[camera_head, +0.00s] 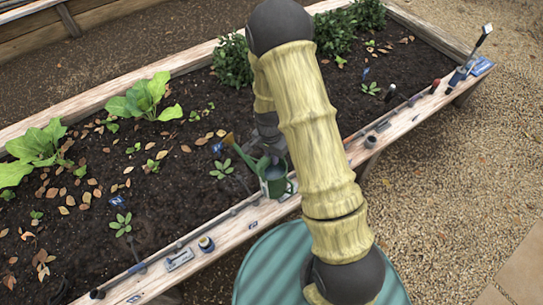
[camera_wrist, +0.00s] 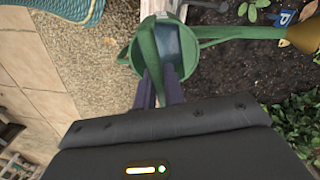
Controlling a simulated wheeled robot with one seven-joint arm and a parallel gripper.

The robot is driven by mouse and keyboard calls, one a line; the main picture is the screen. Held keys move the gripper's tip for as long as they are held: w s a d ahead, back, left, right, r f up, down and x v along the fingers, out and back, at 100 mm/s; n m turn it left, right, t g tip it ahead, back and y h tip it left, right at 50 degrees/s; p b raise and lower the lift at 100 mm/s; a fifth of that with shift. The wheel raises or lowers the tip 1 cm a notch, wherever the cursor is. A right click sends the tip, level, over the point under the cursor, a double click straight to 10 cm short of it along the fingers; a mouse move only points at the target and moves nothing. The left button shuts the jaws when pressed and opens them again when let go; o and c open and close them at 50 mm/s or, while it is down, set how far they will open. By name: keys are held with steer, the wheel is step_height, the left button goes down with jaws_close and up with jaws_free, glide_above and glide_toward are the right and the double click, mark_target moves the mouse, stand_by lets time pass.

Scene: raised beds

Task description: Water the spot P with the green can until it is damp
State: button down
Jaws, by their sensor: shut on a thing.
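The green can (camera_head: 276,183) is at the front board of the bed, its spout with a brass rose (camera_head: 229,138) reaching over the soil. In the wrist view the green can (camera_wrist: 143,50) is between the dark fingers of my gripper (camera_wrist: 160,88), which is shut on its handle side. The rose shows there at the right edge. My arm hides part of the can in the head view; I cannot tell whether it touches the board. A blue tag (camera_wrist: 284,18) with a white letter, perhaps P, stands in soil near the spout. No damp patch is clear.
Other blue tags (camera_head: 117,201) stand in the soil (camera_head: 180,205) among seedlings and dry leaves. The front board (camera_head: 225,232) carries small tools and pots, with a trowel (camera_head: 470,62) at its far end. Gravel (camera_head: 440,180) lies to the right.

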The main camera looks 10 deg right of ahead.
steer(key=shift+s+d+f+t+y+b, duration=0.15)
steer(key=shift+t+y+b, duration=0.15)
steer(key=shift+b, duration=0.25)
stand_by(0.5)
steer(key=w+r+n, duration=0.1)
steer(key=w+d+n, duration=0.1)
steer(key=n, duration=0.1)
steer(key=w+d+r+n, duration=0.1)
steer(key=n, duration=0.1)
steer(key=shift+d+r, duration=0.1)
steer(key=shift+r, duration=0.2)
steer(key=r+n+p, duration=0.1)
steer(key=p, duration=0.1)
steer(key=d+r+n+p, duration=0.1)
steer(key=r+n+p, duration=0.1)
steer(key=w+d+r+n+p, duration=0.1)
steer(key=p, duration=0.1)
steer(key=shift+r+n+p, duration=0.15)
steer(key=shift+n+p, duration=0.25)
steer(key=s+r+p, duration=0.1)
steer(key=p, duration=0.5)
steer(key=shift+s+a+r+p, duration=0.1)
steer(key=shift+s+r+p, duration=0.1)
steer(key=shift+p, duration=0.15)
steer(key=shift+f, duration=0.15)
